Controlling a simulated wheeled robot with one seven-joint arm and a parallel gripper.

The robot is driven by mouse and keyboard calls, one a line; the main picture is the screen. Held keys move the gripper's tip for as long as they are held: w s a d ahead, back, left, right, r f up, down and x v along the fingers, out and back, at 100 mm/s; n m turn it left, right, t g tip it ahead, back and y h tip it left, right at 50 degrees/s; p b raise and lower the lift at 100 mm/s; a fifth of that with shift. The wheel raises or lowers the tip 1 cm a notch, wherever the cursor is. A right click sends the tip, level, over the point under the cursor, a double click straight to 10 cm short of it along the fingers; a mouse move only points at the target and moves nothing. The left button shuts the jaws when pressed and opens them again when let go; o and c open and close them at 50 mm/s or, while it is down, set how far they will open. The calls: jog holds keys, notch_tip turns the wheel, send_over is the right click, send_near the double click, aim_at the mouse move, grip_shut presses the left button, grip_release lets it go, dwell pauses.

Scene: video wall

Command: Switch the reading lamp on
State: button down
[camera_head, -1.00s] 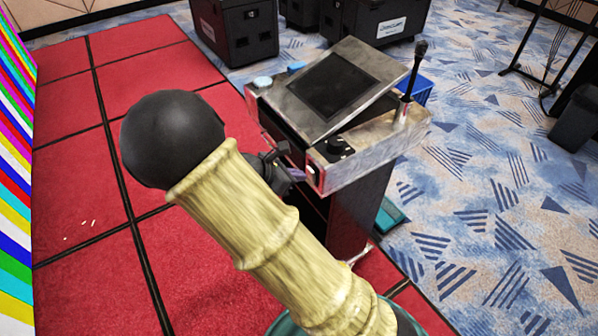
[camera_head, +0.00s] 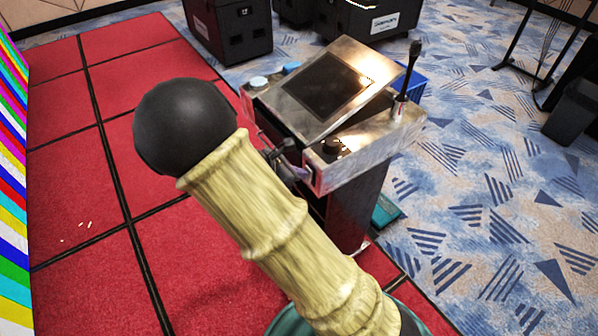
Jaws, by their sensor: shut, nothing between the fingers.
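The reading lamp (camera_head: 407,80) looks to be the dark, thin upright stalk at the right of the lectern (camera_head: 345,180). Warm light lies on the metal top around the screen (camera_head: 328,84) and near a dark knob (camera_head: 332,147). My gripper (camera_head: 290,168) is at the lectern's near left side, by the front corner of the metal box. It looks shut and empty. It is small, dark and partly hidden by my arm, so I cannot tell whether it touches the box. A purplish patch shows beside it; the lamp's switch cannot be made out for sure.
Black cases (camera_head: 228,27) stand at the back. A striped video wall (camera_head: 12,180) is at the left. Red floor tiles (camera_head: 80,185) are mostly clear.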

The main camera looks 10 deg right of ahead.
jog(key=shift+r+p, duration=0.8)
jog(key=shift+p, duration=0.1)
jog(key=p+v, duration=0.1)
jog(key=v, duration=1.2)
